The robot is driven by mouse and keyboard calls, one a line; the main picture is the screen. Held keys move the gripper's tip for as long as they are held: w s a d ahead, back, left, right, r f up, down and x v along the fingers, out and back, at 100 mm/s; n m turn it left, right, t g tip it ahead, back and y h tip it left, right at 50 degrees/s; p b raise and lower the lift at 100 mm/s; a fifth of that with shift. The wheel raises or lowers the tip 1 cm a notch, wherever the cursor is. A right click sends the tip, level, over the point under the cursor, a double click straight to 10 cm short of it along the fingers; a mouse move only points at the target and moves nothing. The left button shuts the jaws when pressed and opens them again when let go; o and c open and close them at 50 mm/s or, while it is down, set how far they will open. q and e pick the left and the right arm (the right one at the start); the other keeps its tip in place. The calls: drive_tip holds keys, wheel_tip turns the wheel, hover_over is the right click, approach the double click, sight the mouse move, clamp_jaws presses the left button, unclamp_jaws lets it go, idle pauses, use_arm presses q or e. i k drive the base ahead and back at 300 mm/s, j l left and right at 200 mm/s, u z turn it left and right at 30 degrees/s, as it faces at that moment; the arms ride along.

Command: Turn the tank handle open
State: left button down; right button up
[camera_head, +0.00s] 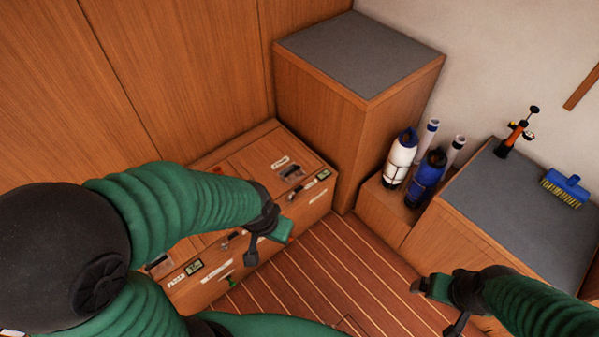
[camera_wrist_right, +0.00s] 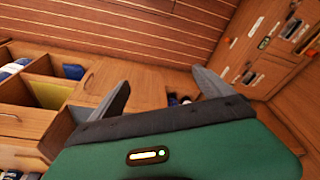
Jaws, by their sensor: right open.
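A wooden chest (camera_head: 240,150) against the panelled wall carries labels, small displays and dark latch-like handles (camera_head: 291,173) on its top and front. A small green lever (camera_head: 231,283) shows low on its front. I cannot tell for sure which handle is the tank's. My left gripper (camera_head: 265,248) is above the chest's front edge, appears open and holds nothing visible. My arm hides part of the chest. My right gripper (camera_head: 435,305) is open and empty at the lower right, away from the chest. Its spread fingers (camera_wrist_right: 160,95) show in the right wrist view.
A tall grey-topped cabinet (camera_head: 350,55) stands behind the chest. White (camera_head: 400,158) and blue (camera_head: 428,178) bottles stand in a bin to its right. The slatted floor (camera_head: 315,270) between is clear.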

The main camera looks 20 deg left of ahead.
sight(301, 186)
drive_tip(key=i+j+u, duration=0.1)
drive_tip(key=i+u, duration=0.65)
drive_tip(key=u, duration=0.2)
drive_tip(key=i+l+u, duration=0.25)
drive_tip(key=u, duration=0.25)
drive_tip(key=i, duration=0.1)
